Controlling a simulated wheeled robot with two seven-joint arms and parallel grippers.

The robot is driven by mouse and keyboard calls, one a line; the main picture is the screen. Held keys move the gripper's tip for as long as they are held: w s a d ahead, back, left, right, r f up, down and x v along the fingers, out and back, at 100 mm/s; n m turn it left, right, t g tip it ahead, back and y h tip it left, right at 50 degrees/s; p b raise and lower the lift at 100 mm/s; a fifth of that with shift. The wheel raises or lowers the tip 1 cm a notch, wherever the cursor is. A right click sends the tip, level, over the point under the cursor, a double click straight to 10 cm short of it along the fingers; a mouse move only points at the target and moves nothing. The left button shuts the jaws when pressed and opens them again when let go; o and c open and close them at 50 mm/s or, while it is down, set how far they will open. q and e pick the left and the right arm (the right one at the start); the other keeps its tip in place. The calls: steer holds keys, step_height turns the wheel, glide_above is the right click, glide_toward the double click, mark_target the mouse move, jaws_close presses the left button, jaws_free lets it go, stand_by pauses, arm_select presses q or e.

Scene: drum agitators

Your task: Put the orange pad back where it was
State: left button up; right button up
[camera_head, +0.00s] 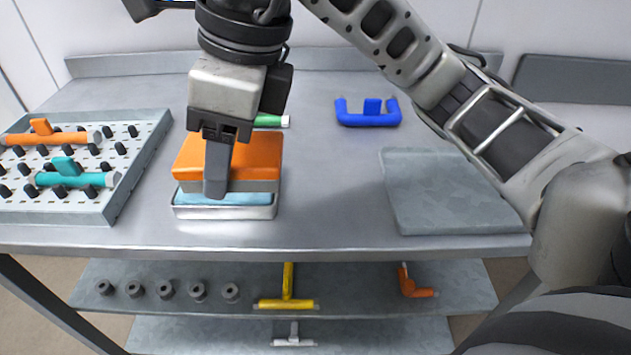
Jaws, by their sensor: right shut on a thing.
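The orange pad (258,152) lies flat on top of a small stack on the table. Under it show a grey layer (262,186) and a light blue pad (245,199), in a shallow metal tray (225,213). My right gripper (216,172) comes down from above over the stack and is shut on the orange pad. One finger shows in front of the pad's near side; the other finger is hidden. I cannot tell whether the orange pad touches the grey layer. My left gripper is not in view.
A pegged board (60,206) with orange (75,138) and teal (75,180) pipe pieces stands at left. Behind the stack is a green piece (268,121). A blue pipe piece (368,119) and an empty grey tray (450,190) lie right. Lower shelves hold several fittings.

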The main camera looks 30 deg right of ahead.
steer(key=d+f, duration=0.4)
steer(key=d, duration=0.4)
glide_above(319, 200)
steer(key=f, duration=0.5)
steer(key=shift+s+d+b, duration=0.2)
steer(key=shift+s+b, duration=0.1)
steer(key=shift+s, duration=0.05)
steer(key=f, duration=0.3)
steer(key=shift+d+f, duration=0.25)
steer(key=shift+f, duration=0.05)
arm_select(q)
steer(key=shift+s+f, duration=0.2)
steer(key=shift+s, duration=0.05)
arm_select(e)
steer(key=shift+f, duration=0.2)
steer(key=o, duration=1.3)
steer(key=shift+r, duration=0.1)
